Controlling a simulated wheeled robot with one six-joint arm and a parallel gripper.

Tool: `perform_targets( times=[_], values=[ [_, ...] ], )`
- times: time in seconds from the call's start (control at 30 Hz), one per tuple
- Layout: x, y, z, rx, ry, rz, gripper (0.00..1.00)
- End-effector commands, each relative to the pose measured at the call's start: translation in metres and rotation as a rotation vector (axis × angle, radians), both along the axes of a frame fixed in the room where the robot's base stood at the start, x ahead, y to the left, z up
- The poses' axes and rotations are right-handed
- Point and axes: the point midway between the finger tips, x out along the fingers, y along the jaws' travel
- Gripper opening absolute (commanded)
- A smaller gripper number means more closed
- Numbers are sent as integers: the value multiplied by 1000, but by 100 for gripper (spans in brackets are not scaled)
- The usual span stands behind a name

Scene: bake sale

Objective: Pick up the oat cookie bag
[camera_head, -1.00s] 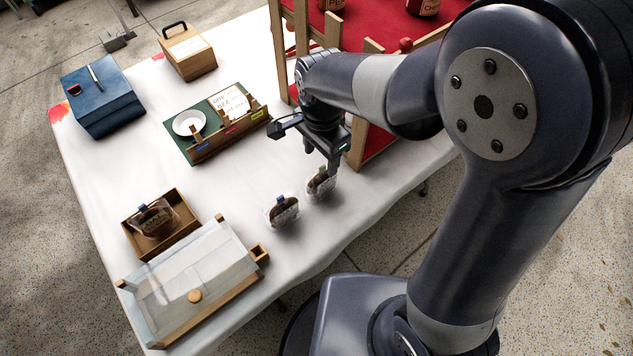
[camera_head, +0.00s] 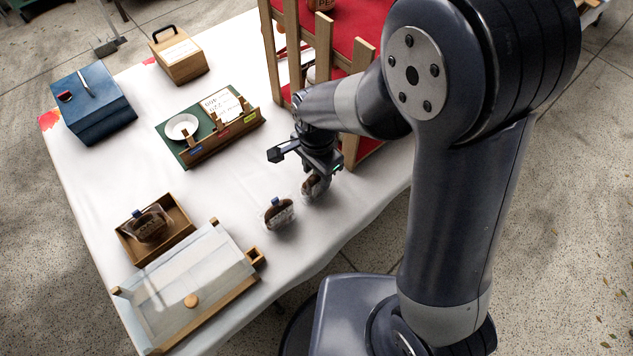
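A clear-lidded case (camera_head: 215,268) stands front left. A green board (camera_head: 165,133) with a dish, cards and wooden rack is mid-table. A blue box (camera_head: 95,105) and handled wooden box (camera_head: 180,60) stand behind. A wooden stand with red shelves (camera_head: 350,30) is close beside my arm.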

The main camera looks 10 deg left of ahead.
Motion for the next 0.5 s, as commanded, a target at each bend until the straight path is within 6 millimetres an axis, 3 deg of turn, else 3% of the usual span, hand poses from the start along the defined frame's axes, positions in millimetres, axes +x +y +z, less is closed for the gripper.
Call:
perform_targets(
  times=[0.27, 0.5],
  values=[
    [0, 0, 0, 0, 0, 0, 20],
    [0, 0, 1, 1, -1, 0, 20]
  ],
)
